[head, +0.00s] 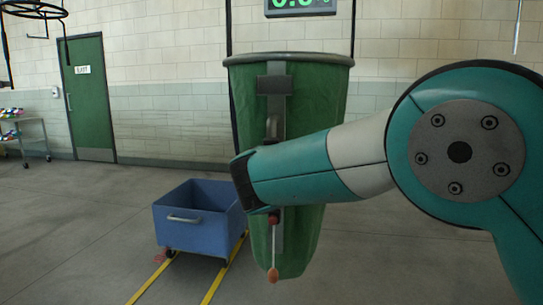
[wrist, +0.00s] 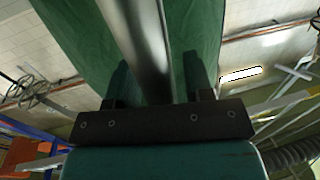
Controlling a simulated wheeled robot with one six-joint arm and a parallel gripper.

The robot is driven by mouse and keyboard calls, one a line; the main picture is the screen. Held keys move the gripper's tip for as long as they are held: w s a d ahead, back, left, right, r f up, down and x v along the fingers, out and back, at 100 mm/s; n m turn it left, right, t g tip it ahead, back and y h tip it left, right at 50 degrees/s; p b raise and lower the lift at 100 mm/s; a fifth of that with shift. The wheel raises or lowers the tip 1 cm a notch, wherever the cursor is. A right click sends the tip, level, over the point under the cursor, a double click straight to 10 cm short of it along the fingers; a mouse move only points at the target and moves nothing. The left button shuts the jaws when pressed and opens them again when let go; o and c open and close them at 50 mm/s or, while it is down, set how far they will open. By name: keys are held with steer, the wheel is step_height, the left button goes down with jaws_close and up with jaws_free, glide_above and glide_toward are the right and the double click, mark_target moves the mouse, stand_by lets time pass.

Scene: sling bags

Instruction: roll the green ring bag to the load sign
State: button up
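The green ring bag (head: 335,110) hangs upright in the middle of the head view, its mouth held by a grey ring. A grey metal bar (head: 277,130) runs down its front, with a red-tipped part and a cord with a wooden toggle (head: 272,275) below. In the wrist view the green cloth (wrist: 75,35) and the bar (wrist: 140,40) fill the middle. My gripper (wrist: 160,85) is at the bag's front, its two dark fingers apart on either side of the bar. I see no clear grip on it. My arm hides the fingers in the head view. I see no load sign.
A blue wheeled cart (head: 190,225) stands left of the bag, by yellow floor lines (head: 150,280). A green display (head: 300,5) hangs above the bag. A green door (head: 88,100) with a small sign and a trolley (head: 25,135) are at the far left.

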steer(key=s+d+b, duration=0.1)
steer(key=s+b, duration=0.1)
steer(key=s, duration=1.5)
steer(key=shift+s+d+b, duration=0.15)
steer(key=shift+s+b, duration=0.1)
steer(key=shift+b, duration=0.1)
